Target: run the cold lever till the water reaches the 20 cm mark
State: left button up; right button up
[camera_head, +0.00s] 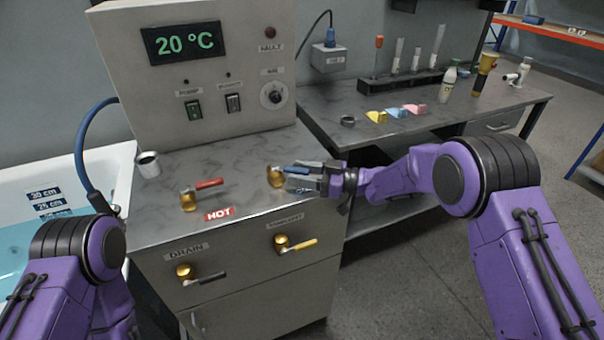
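The blue cold lever (294,169) sits on a brass base on the cabinet top, pointing right. My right gripper (306,178) is at the lever's free end, with a finger along its near side; whether the fingers are closed on it is unclear. The red hot lever (208,184) is to its left, above a HOT label. The white tub (100,165) at the left holds pale blue water (18,240). Its wall has 30 cm and 25 cm marks (47,200) and a lower, hard-to-read mark near the waterline. My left gripper is out of view.
The control box (190,75) reads 20 °C. A drain lever (205,277) and a yellow lever (298,245) are on the cabinet front. A blue hose (83,150) runs to the tub. A grey cup (148,164) stands at the cabinet's left edge. A side bench (380,145) holds bottles and blocks.

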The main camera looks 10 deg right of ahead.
jog(key=b+v, duration=0.2)
jog(key=v, duration=0.8)
jog(key=shift+d, duration=0.25)
